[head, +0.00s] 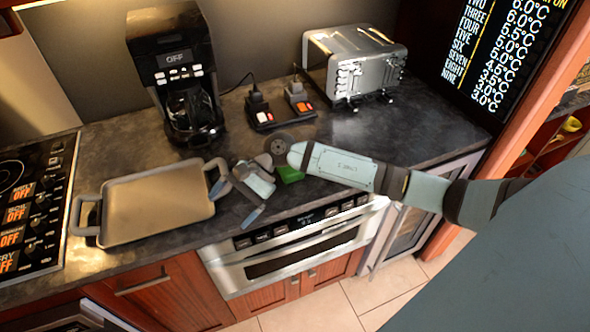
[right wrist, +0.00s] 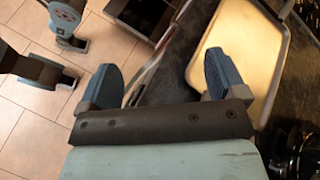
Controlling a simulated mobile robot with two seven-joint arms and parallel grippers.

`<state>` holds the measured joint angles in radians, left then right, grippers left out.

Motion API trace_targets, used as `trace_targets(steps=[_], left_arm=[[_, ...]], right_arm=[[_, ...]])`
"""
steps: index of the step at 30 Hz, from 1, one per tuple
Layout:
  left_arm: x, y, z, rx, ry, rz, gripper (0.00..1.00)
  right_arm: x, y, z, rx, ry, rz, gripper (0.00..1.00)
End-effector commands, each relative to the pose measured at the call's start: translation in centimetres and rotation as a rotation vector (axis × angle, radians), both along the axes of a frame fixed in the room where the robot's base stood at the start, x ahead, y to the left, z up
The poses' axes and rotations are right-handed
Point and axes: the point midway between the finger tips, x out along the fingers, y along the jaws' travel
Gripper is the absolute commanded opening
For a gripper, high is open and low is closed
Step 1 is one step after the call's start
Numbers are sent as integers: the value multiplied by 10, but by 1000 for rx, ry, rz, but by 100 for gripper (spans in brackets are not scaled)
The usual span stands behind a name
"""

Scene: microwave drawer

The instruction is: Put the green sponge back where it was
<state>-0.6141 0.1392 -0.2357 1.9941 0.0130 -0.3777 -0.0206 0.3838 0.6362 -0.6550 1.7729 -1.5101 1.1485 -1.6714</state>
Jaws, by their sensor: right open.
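A green sponge (head: 290,174) lies on the dark countertop near its front edge, just above the microwave drawer. It is partly hidden by my right wrist. My right gripper (head: 236,202) is open over the counter, left of the sponge and beside the tray's right handle. Its two fingers are spread apart with nothing between them, as the right wrist view also shows (right wrist: 160,84). The sponge does not show in the right wrist view. The microwave drawer (head: 285,265) below the counter looks shut. My left gripper is not in the head view.
A tan tray (head: 160,205) with grey handles lies left of my right gripper; it also shows in the right wrist view (right wrist: 237,60). A coffee maker (head: 180,85), a plug strip (head: 280,112) and a toaster (head: 352,65) stand behind. A stove (head: 30,200) is at left. The counter's right part is clear.

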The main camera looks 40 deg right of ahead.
Motion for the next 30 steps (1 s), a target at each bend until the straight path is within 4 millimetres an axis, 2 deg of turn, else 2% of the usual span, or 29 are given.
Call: trace_targets(steps=[1,3,5,7,9,11,12,14,15,18,21,25,30], left_arm=[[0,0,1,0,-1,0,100],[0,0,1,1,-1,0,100],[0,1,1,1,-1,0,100],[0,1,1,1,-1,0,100],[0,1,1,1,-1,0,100],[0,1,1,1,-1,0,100],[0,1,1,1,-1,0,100],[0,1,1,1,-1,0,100],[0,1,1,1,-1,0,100],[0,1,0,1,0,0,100],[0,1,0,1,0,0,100],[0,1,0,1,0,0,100],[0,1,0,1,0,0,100]], right_arm=[[-17,27,3,184,181,-129,90],[-28,48,13,428,468,-317,90],[-33,55,19,630,744,-471,90],[-35,52,19,858,1087,-640,90],[-38,39,7,1081,1454,-795,90],[-45,23,-13,1271,1777,-914,90],[-52,12,-31,1399,1994,-984,90],[-69,-4,-61,1586,2308,-1073,90],[-83,-14,-81,-1616,-2367,1057,90],[-122,-29,-125,-1376,-2015,820,90],[-158,-35,-155,-1220,-1763,663,90],[-181,-37,-171,-1127,-1604,567,90],[-184,-37,-173,-1112,-1579,552,90]])
